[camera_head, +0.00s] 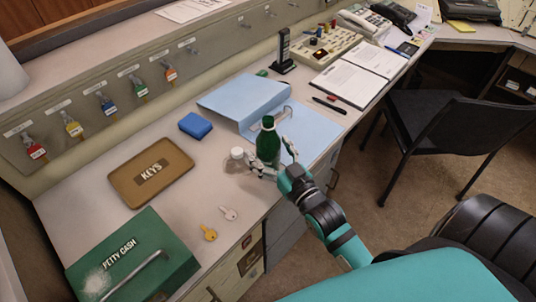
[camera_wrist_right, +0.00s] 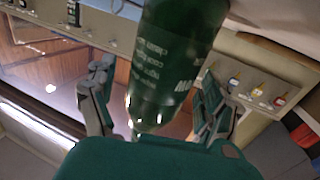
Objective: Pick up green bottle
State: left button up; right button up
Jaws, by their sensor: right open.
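The green bottle (camera_head: 267,144) stands upright on the counter, near its front edge, by the blue folder. My right gripper (camera_head: 273,159) is at the bottle, on its near side, with one finger to either side. In the right wrist view, the bottle (camera_wrist_right: 177,60) with white print fills the space between the spread fingers of my right gripper (camera_wrist_right: 153,100). The gripper is open, and gaps show between the fingers and the bottle. My left gripper is not in view.
A small clear jar (camera_head: 236,160) stands close left of the bottle, beside one finger. The open blue folder (camera_head: 305,130) lies behind and right.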

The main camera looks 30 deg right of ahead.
aim_at(275, 146)
jog(key=shift+w, duration=0.4)
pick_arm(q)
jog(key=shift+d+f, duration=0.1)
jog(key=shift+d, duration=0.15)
pick_arm(e)
jog(key=shift+r, duration=0.1)
jog(key=shift+c, duration=0.2)
jog(key=c, duration=1.3)
notch_tip(275, 146, up, 4)
jog(key=p, duration=0.4)
jog(key=shift+p, duration=0.3)
jog(key=shift+s+d+f, duration=0.1)
jog(key=shift+s+f, duration=0.1)
jog(key=shift+s, duration=0.1)
pick_arm(q)
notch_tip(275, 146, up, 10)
jog(key=p, duration=0.5)
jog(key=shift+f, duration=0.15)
pick_arm(e)
jog(key=s+d, duration=0.1)
jog(key=s, duration=0.3)
jog(key=s+d+r, duration=0.1)
jog(key=s+d, duration=0.1)
jog(key=s, duration=0.3)
jog(key=s+d, duration=0.1)
jog(key=s, duration=0.4)
jog(key=shift+s+d+r, duration=0.2)
jog(key=shift+s+d, duration=0.05)
jog(key=shift+d, duration=0.15)
